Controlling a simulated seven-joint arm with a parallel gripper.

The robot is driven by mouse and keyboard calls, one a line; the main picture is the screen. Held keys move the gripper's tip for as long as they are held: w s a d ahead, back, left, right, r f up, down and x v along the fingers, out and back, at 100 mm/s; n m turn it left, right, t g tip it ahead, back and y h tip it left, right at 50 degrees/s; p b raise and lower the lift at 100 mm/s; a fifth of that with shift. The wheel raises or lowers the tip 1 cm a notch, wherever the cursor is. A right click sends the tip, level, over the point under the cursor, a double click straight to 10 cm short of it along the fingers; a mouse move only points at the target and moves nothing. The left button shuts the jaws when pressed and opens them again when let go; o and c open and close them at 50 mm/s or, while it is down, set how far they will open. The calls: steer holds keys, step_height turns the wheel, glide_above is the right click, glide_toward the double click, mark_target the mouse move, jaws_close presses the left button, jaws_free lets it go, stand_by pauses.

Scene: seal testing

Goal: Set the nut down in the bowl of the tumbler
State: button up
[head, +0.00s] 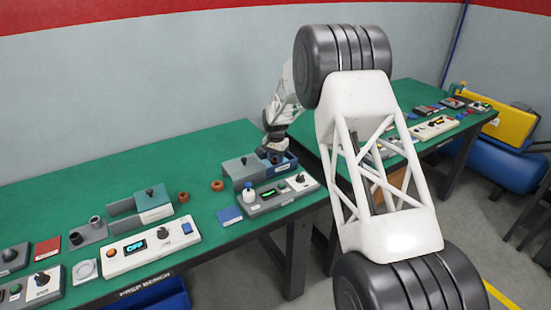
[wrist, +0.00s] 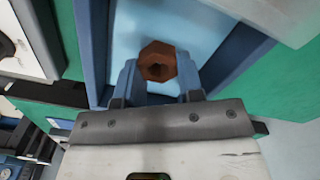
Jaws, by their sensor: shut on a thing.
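In the wrist view a copper-brown hex nut (wrist: 157,50) sits between the fingertips of my gripper (wrist: 157,72), which is shut on it. Beneath the nut is a pale blue surface (wrist: 205,25) inside a darker blue wall (wrist: 97,45), which looks like the tumbler's bowl. The gap between nut and bowl floor is hard to judge. In the head view my gripper (head: 276,155) points down at the blue box (head: 288,165) at the right end of a grey unit (head: 240,168); the nut is hidden there.
Two loose brown nuts (head: 217,185) (head: 183,197) lie on the green bench (head: 205,160). A control box (head: 280,195) with a small screen stands in front of the tumbler, with a blue pad (head: 229,215) at its left. Another panel (head: 150,247) reads OFF.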

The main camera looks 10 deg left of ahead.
steer(key=o, duration=0.7)
steer(key=shift+f, duration=0.1)
steer(key=shift+c, duration=0.2)
step_height(320, 180, up, 12)
steer(key=shift+r, duration=0.2)
stand_by(0.4)
stand_by(0.4)
